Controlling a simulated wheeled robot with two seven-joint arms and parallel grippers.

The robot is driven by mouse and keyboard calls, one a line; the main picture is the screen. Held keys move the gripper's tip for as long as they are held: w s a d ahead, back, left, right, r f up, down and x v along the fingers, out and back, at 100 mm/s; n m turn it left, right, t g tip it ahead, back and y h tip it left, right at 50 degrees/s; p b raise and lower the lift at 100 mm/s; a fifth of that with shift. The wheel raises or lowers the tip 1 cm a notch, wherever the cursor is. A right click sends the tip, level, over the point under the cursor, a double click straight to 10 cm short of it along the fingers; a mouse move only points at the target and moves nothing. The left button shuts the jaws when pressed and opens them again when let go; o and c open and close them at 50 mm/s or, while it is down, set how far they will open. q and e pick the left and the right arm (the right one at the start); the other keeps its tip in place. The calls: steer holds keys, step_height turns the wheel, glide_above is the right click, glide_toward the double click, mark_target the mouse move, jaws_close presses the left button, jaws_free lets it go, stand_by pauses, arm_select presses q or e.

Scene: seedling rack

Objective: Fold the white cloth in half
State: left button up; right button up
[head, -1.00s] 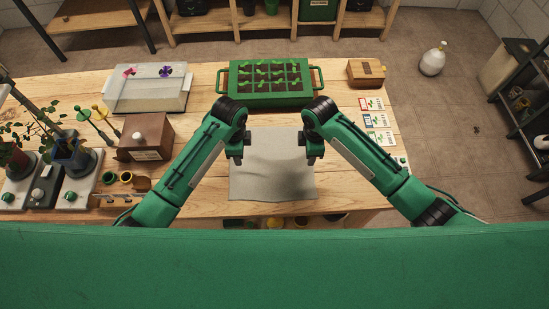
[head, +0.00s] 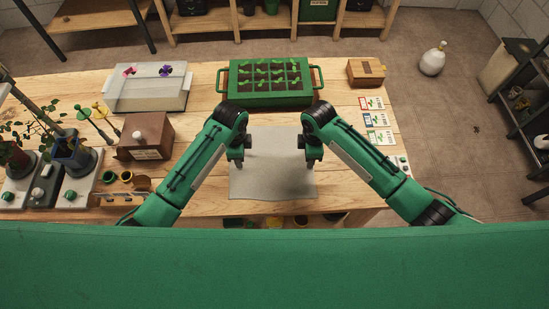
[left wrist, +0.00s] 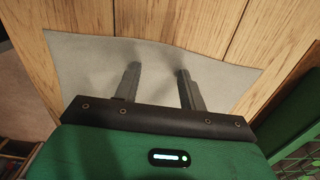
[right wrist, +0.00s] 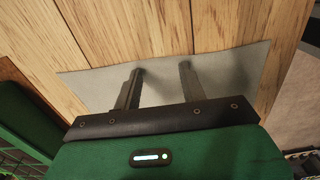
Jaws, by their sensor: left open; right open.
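The white cloth (head: 274,168), greyish in this light, lies on the front middle of the wooden table as a roughly rectangular, mostly smooth sheet. My left gripper (head: 239,165) is over its left side and my right gripper (head: 311,166) is at its right side. In the left wrist view, the two fingers (left wrist: 158,71) stand apart over the cloth (left wrist: 222,82), with nothing between them. In the right wrist view, the fingers (right wrist: 161,71) are also apart over the cloth (right wrist: 226,78). Whether the fingertips touch it is unclear. My forearms cover parts beside the cloth.
A green seedling tray (head: 268,97) stands behind the cloth. A brown box (head: 146,136) and potted plants are on the left, with a clear bin (head: 148,92) behind. Seed packets (head: 376,120) and a wooden box (head: 366,72) are on the right. Bare table borders the cloth.

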arm_select(q)
steer(key=shift+f, duration=0.1)
jaws_close()
arm_select(e)
jaws_close()
steer(key=shift+f, duration=0.1)
